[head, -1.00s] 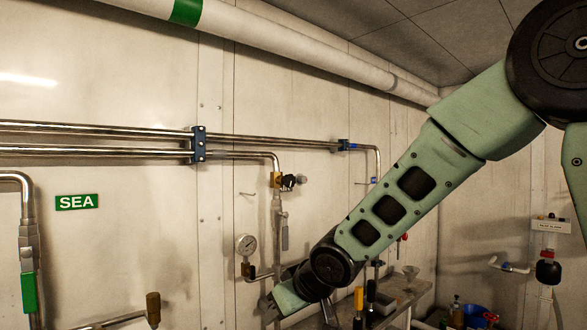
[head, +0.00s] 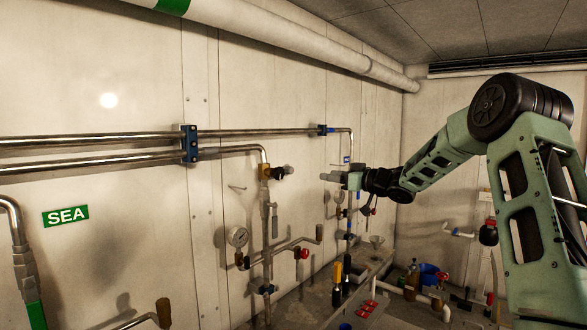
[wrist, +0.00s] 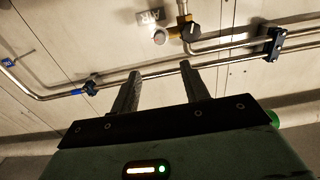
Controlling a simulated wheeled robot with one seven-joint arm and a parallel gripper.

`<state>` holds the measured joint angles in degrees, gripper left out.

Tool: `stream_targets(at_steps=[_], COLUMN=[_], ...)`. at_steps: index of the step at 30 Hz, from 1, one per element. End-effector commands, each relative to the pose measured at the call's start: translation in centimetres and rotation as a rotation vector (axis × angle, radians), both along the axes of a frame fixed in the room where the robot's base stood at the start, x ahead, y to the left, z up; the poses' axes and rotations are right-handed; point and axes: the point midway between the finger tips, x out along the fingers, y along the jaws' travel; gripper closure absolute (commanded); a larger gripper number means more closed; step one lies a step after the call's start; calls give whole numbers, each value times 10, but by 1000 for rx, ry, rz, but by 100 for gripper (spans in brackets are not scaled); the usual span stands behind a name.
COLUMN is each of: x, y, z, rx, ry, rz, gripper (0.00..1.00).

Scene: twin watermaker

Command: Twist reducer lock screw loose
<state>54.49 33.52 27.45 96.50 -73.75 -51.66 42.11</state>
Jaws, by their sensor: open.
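I cannot tell the lock screw apart clearly. My gripper (head: 326,177) is right of the reducer, apart from it. In the wrist view its fingers (wrist: 162,72) are open and empty, below the reducer.
Steel pipes (head: 100,140) run along the wall, held by a blue clamp (head: 189,144). A pressure gauge (head: 238,237) and a red valve knob (head: 302,253) are lower down. A bench (head: 372,272) with tools stands below. The space between my gripper and the reducer looks clear.

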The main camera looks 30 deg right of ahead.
Motion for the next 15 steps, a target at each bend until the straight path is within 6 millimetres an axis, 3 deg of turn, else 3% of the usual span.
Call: stream_targets(at_steps=[15], x=[102], y=[38], z=[4], rx=[3], ry=[0], rz=[1], gripper=[55])
